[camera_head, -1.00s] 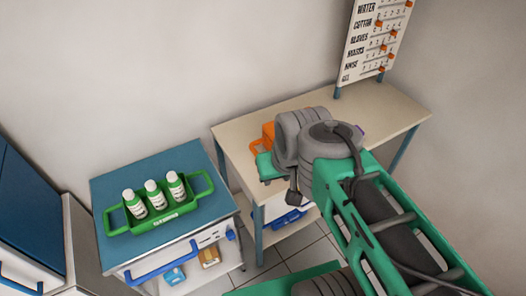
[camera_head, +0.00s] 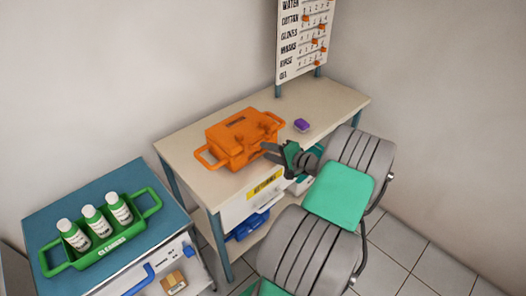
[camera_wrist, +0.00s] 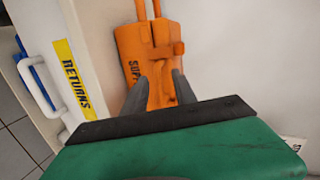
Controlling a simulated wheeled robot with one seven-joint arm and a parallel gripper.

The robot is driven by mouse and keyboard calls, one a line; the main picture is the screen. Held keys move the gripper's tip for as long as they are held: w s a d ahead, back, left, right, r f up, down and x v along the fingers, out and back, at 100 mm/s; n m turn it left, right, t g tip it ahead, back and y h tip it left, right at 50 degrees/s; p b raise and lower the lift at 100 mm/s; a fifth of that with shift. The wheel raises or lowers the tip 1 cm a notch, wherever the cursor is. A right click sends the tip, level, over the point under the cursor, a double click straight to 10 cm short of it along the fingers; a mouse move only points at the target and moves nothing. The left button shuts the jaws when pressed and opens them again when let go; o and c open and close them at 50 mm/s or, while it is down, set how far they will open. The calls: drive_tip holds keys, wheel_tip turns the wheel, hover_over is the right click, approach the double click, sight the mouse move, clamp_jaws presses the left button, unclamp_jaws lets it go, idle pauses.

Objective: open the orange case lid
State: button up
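The orange case (camera_head: 240,138) stands on the beige table, its lid shut, with a handle at each end. My gripper (camera_head: 274,150) is at the case's front right side, close to it in the head view. In the wrist view the case (camera_wrist: 146,42) lies ahead of my gripper (camera_wrist: 160,85). The two grey fingers are apart with orange showing between them. I cannot tell whether a fingertip touches the case. Nothing is seen held.
A purple block (camera_head: 302,125) lies on the table (camera_head: 340,97) right of the case. A drawer with a yellow RETURNS label (camera_head: 264,185) is below the tabletop. A green caddy (camera_head: 112,246) with white bottles stands on the blue-topped cart at left. A board (camera_head: 304,40) rises behind.

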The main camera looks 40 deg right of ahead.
drive_tip(key=shift+m+t+h, duration=0.5)
drive_tip(key=shift+m, duration=0.3)
drive_tip(key=w, duration=0.2)
drive_tip(key=w+d+f+p, duration=0.1)
drive_tip(key=w+d+f, duration=0.1)
drive_tip(key=w, duration=0.1)
drive_tip(key=shift+w+f, duration=0.1)
drive_tip(key=shift+w, duration=0.2)
drive_tip(key=shift+c, duration=0.3)
clamp_jaws()
